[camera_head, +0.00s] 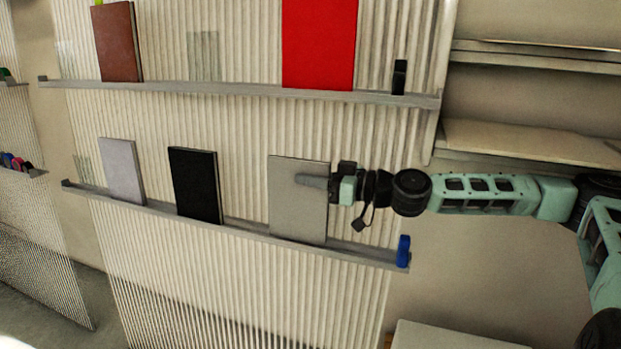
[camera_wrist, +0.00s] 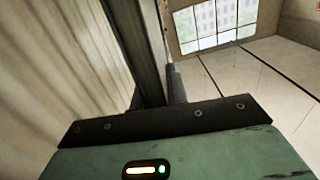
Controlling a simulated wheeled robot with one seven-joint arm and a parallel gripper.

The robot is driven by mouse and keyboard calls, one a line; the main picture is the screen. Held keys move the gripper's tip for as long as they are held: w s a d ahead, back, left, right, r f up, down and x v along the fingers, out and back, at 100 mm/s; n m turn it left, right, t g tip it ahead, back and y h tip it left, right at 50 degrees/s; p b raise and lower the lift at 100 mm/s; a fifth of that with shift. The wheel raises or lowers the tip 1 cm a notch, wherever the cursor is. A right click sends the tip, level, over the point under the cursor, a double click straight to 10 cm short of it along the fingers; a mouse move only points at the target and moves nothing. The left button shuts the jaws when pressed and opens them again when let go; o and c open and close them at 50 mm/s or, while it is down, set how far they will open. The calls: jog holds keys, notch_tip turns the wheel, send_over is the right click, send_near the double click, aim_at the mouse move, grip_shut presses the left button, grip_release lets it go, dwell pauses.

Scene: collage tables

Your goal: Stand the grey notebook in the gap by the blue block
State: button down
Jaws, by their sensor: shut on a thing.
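The grey notebook (camera_head: 290,213) is upright at the lower ledge (camera_head: 350,249), its face toward the head camera. I cannot tell whether its bottom edge rests on the ledge or hangs just above it. My gripper (camera_head: 312,181) comes from the right and is shut on the notebook near its upper right side. In the wrist view the notebook shows edge-on as a dark slab (camera_wrist: 137,40) between the fingers (camera_wrist: 158,95). The small blue block (camera_head: 403,251) stands at the ledge's right end, with a bare stretch of ledge between it and the notebook.
A black notebook (camera_head: 195,185) and a pale grey one (camera_head: 122,170) stand further left on the lower ledge. The upper ledge (camera_head: 220,88) holds a brown book (camera_head: 118,42), a red panel (camera_head: 319,42) and a small black block (camera_head: 399,77). Shelves (camera_head: 530,140) are at the right.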

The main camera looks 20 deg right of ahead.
jog(key=shift+f+b, duration=0.45)
jog(key=shift+b, duration=0.05)
jog(key=c, duration=1.3)
grip_release()
jog(key=shift+s, duration=0.1)
jog(key=b+v, duration=0.1)
jog(key=v, duration=0.7)
jog(key=shift+b, duration=0.35)
jog(key=shift+f, duration=0.1)
